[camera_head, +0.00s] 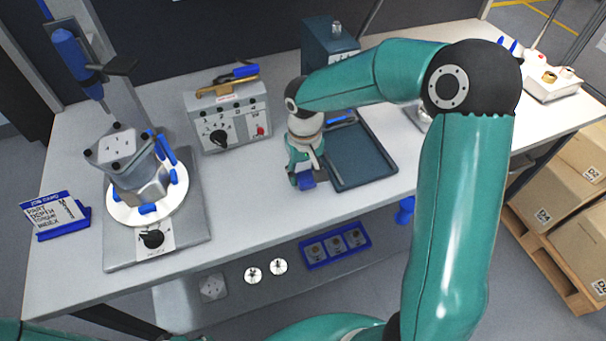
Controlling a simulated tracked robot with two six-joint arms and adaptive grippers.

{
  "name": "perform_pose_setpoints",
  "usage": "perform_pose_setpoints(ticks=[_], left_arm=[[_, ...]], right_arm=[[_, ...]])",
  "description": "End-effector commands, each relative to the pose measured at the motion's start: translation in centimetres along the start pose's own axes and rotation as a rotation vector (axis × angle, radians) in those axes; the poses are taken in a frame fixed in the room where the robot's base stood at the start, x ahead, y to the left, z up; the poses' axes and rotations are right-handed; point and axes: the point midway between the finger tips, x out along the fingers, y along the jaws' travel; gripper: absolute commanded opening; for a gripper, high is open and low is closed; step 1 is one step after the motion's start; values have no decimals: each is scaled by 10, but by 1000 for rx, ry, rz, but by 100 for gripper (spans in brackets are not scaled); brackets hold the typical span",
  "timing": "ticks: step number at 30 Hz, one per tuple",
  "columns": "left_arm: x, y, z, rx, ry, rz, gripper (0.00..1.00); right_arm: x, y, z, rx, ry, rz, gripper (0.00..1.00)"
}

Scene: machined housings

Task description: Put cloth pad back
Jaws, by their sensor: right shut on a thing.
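My right gripper (304,172) points down over the bench, just left of a dark tray (363,160). It is shut on a small blue piece, which I take to be the cloth pad (307,182). The pad shows at the fingertips; the fingers hide part of it. I cannot tell whether the pad touches the bench top. The tray has a low rim, and its visible floor looks bare except for a blue item near its far left edge, partly behind my arm. My left gripper is out of view.
A grey control box (228,117) stands left of my right gripper. Farther left, a metal housing (139,178) sits on a round white fixture. A label stand (58,215) is at the left edge. A lower shelf holds a blue parts tray (335,246). The bench front is clear.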

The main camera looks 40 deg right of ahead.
Motion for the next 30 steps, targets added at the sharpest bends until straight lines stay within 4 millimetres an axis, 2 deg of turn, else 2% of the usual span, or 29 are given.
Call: perform_pose_setpoints(ticks=[3,14,15,18,30], left_arm=[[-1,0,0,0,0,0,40],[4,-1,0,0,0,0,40],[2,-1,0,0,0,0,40],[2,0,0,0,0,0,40],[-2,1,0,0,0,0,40]], right_arm=[[11,0,0,-1,-1,0,7],[15,0,0,0,1,0,7],[13,0,0,0,1,0,51],[13,0,0,0,1,0,68],[10,0,0,0,1,0,70]])
